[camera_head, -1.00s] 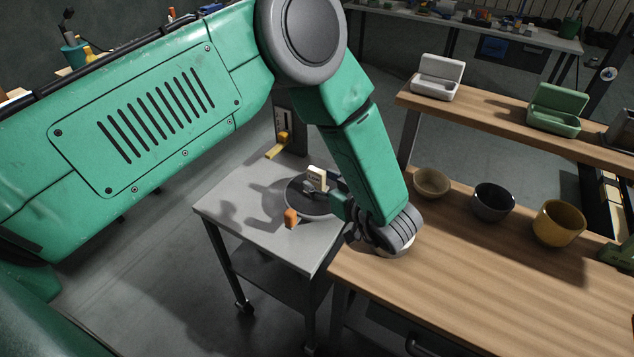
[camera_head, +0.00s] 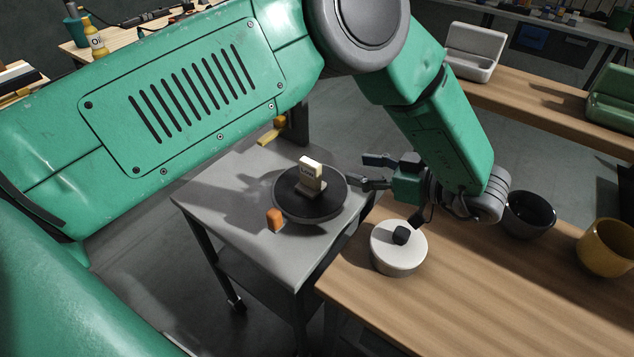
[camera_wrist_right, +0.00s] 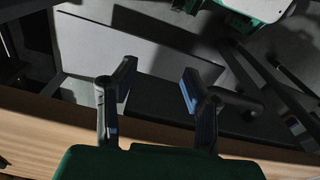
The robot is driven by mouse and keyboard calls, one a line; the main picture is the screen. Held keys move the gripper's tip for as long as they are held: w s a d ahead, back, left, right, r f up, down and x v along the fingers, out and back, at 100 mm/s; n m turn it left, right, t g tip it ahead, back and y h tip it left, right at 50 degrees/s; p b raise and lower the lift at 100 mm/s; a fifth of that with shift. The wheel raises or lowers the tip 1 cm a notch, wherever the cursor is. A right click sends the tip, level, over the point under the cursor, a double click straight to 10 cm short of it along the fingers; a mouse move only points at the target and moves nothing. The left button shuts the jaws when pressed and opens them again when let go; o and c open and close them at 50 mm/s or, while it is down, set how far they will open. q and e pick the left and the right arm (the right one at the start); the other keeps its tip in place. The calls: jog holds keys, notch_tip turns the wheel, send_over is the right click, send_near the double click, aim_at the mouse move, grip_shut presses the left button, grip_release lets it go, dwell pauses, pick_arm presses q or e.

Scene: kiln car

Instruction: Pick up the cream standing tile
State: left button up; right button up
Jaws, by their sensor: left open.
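The cream standing tile (camera_head: 310,168) stands upright in a small base on a dark round turntable (camera_head: 330,207), on a grey cart (camera_head: 225,205). In the head view my left gripper (camera_head: 359,171) is to the right of the tile, at the turntable's right edge. Its two fingers are apart and point left toward the tile, with a clear gap between them and it. Nothing is between them. My right gripper (camera_wrist_right: 158,77) shows in the right wrist view with its fingers apart and empty. The tile is not seen there.
An orange block (camera_head: 274,220) stands on the cart beside the turntable. A white round pot with a black knob (camera_head: 398,258) sits on the wooden bench (camera_head: 470,300) below my left wrist. A dark bowl (camera_head: 528,215) and yellow bowl (camera_head: 605,248) stand farther right.

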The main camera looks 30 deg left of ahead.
aim_at(320, 167)
pick_arm(q)
jog(key=x, duration=0.5)
jog(key=p+x, duration=0.1)
jog(key=x, duration=0.2)
jog(key=shift+w+a+f, duration=0.2)
jog(key=shift+w+f, duration=0.1)
jog(key=shift+f, duration=0.2)
jog(key=shift+a+f, duration=0.15)
jog(key=shift+a, duration=0.1)
jog(key=shift+s+a+f, duration=0.1)
jog(key=shift+a+f, duration=0.35)
jog(key=shift+a, duration=0.2)
jog(key=shift+p+x, duration=0.5)
jog(key=shift+x, duration=0.55)
jog(key=shift+a+f, duration=0.4)
jog(key=shift+f, duration=0.05)
jog(key=shift+a, duration=0.15)
jog(key=c, duration=0.3)
grip_shut()
pick_arm(e)
jog(key=shift+w+r, duration=0.3)
jog(key=shift+r, duration=0.4)
